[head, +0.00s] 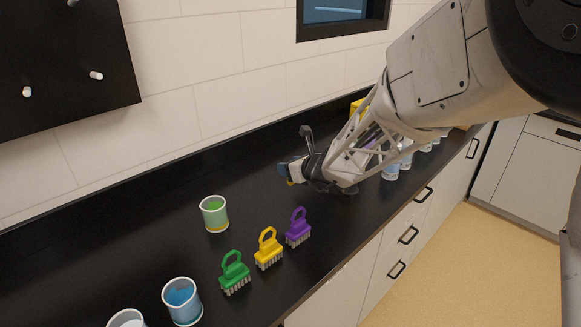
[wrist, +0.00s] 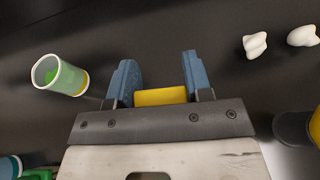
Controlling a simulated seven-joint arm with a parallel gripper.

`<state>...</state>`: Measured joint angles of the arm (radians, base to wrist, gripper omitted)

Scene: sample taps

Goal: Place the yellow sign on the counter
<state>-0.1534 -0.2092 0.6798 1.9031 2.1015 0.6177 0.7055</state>
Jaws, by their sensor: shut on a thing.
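My gripper (wrist: 160,80) has blue fingers and is shut on the yellow sign (wrist: 160,96), which shows as a plain yellow block edge between them in the wrist view. In the head view my gripper (head: 287,172) is over the middle of the black counter (head: 130,240), and only a small bit of yellow shows at its fingertips. Most of the sign is hidden by the gripper. I cannot tell whether the sign touches the counter.
A green-filled cup (head: 214,214) stands left of my gripper. Green (head: 234,273), yellow (head: 268,249) and purple (head: 298,228) brushes line the front edge. A blue-filled cup (head: 182,302) is nearer. Bottles (head: 391,171) stand right, beyond my arm. The counter's back left is clear.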

